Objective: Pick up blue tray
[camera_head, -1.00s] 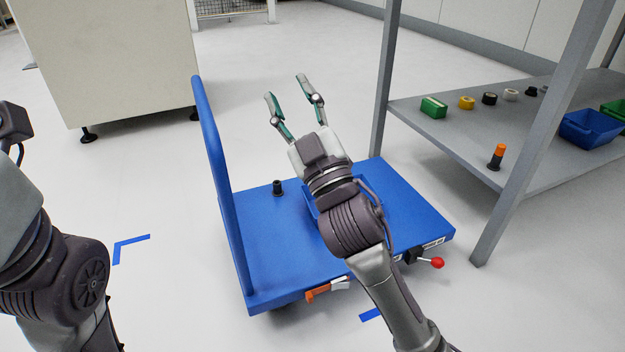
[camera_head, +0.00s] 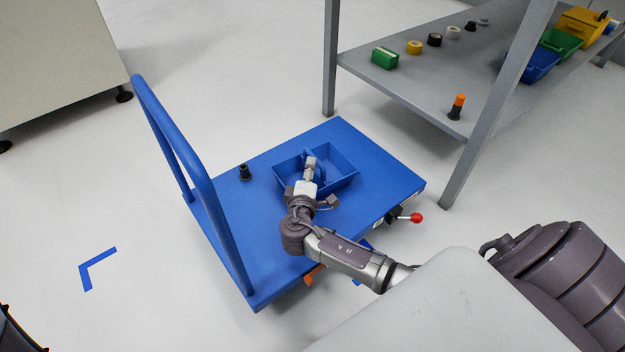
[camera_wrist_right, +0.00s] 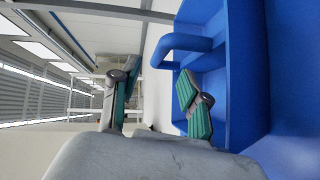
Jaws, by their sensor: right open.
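A blue tray (camera_head: 345,166) rests on the deck of a blue cart (camera_head: 380,165), with an upright curved handle in its middle. My right gripper (camera_head: 312,165) is at the tray, by this handle, pointing away from me. In the right wrist view the tray (camera_wrist_right: 245,70) fills the right side, and its handle (camera_wrist_right: 185,45) is just ahead of the fingers. My right gripper (camera_wrist_right: 156,75) is open there, one finger over the tray's inside and the other to the left. I cannot tell whether either finger touches the handle. My left gripper is not in view.
The cart has a tall blue push bar (camera_head: 185,160) on the left and a small black part (camera_head: 244,172) on its deck. A grey shelf (camera_head: 420,90) at right holds another blue tray (camera_head: 535,65), a green tray (camera_head: 562,43) and small items.

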